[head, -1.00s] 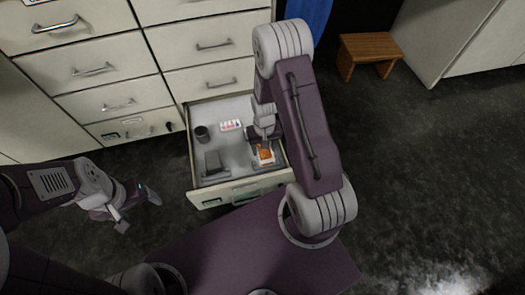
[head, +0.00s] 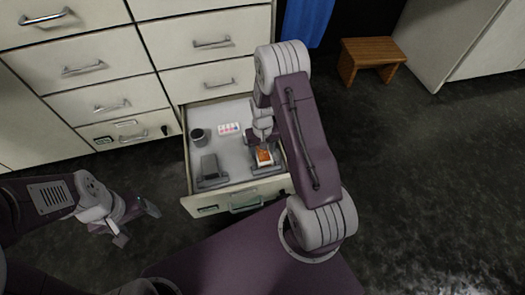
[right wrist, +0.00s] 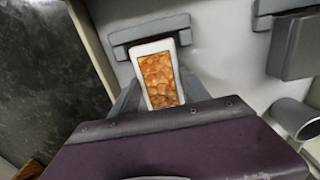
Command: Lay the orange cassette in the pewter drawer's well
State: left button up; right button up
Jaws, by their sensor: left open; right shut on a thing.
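The orange cassette (head: 264,157), a white-framed block with an orange patterned face, is at the right side of the open drawer (head: 218,201). My right gripper (head: 264,146) is shut on it from above. In the right wrist view the cassette (right wrist: 158,78) sits between the two grey fingers (right wrist: 160,98), its far end over a grey holder (right wrist: 150,32). I cannot tell whether it rests in the holder or hangs just above it; the gripper hides its near end. My left gripper (head: 137,217) is open and empty, outside the drawer to the left.
A grey block on a base (head: 209,166) stands left of the cassette. A dark cup (head: 198,137) and a white tray with coloured spots (head: 229,129) are further back in the drawer. A wooden stool (head: 372,52) stands on the floor at the right.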

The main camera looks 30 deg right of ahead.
jog(key=o, duration=1.5)
notch_tip(320, 180, up, 12)
jog(key=p, duration=0.9)
notch_tip(320, 180, up, 7)
send_over(262, 152)
jog(key=s+a, duration=0.4)
jog(key=s+a+r, duration=0.1)
jog(key=s+r, duration=0.1)
jog(key=s, duration=0.1)
jog(key=s+a+r+n, duration=0.1)
jog(key=s+r, duration=0.1)
jog(key=s, duration=0.1)
jog(key=s+a+r+n+t, duration=0.1)
jog(key=s+r, duration=0.1)
jog(key=s, duration=0.1)
jog(key=shift+a, duration=0.2)
